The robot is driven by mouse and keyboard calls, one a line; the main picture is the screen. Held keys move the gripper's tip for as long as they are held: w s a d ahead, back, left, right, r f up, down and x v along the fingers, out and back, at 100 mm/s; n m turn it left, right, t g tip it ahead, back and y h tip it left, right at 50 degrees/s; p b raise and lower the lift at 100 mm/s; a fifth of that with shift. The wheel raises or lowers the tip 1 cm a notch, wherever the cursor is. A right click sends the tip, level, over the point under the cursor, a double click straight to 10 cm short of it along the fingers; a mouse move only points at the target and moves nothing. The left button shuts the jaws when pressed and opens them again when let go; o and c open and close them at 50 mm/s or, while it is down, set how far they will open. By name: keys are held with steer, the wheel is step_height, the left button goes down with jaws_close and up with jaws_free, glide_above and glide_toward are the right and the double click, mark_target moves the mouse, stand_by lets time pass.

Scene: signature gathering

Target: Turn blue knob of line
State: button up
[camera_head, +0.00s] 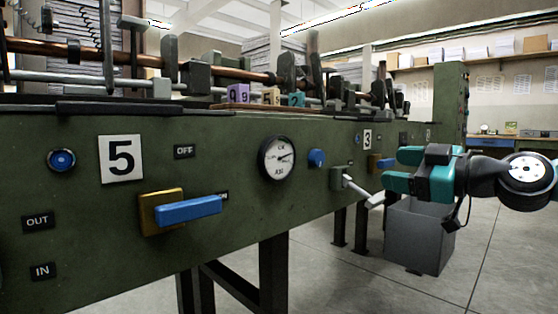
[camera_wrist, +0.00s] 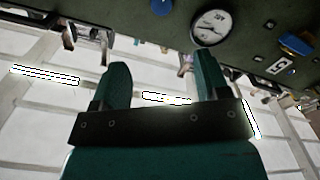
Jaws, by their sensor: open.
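A small round blue knob (camera_head: 316,158) sits on the green machine's front panel, just right of the round white gauge (camera_head: 277,158). The knob also shows at the top edge of the wrist view (camera_wrist: 163,6), partly cut off, with the gauge (camera_wrist: 210,27) to its right. My gripper (camera_head: 392,169) is right of the knob in the head view, apart from it. Its teal fingers are spread and empty in the wrist view (camera_wrist: 158,72). The knob lies beyond the fingertips there.
A white lever (camera_head: 358,188) projects from the panel between the knob and my gripper. Blue handles on yellow mounts stand at left (camera_head: 188,209) and behind the gripper (camera_head: 385,162). A round blue button (camera_head: 61,160) is far left. A grey bin (camera_head: 415,238) stands below.

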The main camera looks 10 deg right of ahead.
stand_by(0.3)
steer(key=m+h+p, duration=0.1)
steer(key=m+p, duration=1.4)
steer(key=p, duration=0.7)
glide_toward(320, 159)
steer(key=shift+t, duration=0.4)
steer(key=x, duration=0.9)
steer(key=shift+a+f, duration=0.1)
steer(key=shift+f, duration=0.15)
steer(key=shift+b, duration=0.35)
steer(key=c, duration=0.9)
